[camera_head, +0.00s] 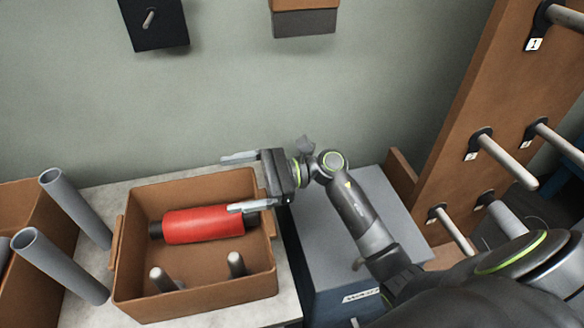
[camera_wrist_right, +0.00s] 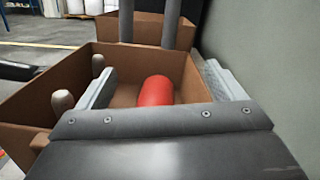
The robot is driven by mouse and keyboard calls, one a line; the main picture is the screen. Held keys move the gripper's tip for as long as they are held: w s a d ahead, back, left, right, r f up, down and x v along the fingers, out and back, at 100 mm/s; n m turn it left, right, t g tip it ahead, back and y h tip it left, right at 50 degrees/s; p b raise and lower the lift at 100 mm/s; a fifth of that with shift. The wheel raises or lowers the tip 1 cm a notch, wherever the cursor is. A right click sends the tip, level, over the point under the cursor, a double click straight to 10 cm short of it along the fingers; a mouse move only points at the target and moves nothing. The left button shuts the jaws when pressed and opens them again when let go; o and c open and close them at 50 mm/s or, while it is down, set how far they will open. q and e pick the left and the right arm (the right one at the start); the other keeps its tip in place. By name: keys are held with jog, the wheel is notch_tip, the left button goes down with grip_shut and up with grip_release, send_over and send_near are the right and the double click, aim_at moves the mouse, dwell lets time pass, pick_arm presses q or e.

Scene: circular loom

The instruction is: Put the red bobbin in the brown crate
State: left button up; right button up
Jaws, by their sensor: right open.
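The red bobbin (camera_head: 203,225) lies on its side in the brown crate (camera_head: 195,299), towards its back, with dark ends showing. My right gripper (camera_head: 226,184) is open at the crate's back right, its two fingers apart. In the head view one finger overlaps the bobbin's right end; I cannot tell if they touch. In the right wrist view the bobbin (camera_wrist_right: 155,91) shows between the open fingers, with the crate wall (camera_wrist_right: 62,85) around it. The fingers do not appear shut on it. My left gripper is not in view.
Two pegs (camera_head: 236,264) stand in the crate's near part. Grey tubes (camera_head: 75,208) stand left of it, by another brown box (camera_head: 30,187). A grey-blue box (camera_head: 330,230) stands right of the crate. A brown peg board (camera_head: 500,90) rises at the right, a wall behind.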

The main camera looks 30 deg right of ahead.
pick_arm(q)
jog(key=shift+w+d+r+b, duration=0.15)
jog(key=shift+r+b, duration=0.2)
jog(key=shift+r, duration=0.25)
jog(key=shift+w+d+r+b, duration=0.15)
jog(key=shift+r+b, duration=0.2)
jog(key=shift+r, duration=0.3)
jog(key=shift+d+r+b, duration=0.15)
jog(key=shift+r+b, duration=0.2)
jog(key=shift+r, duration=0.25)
pick_arm(e)
jog(key=v, duration=1.2)
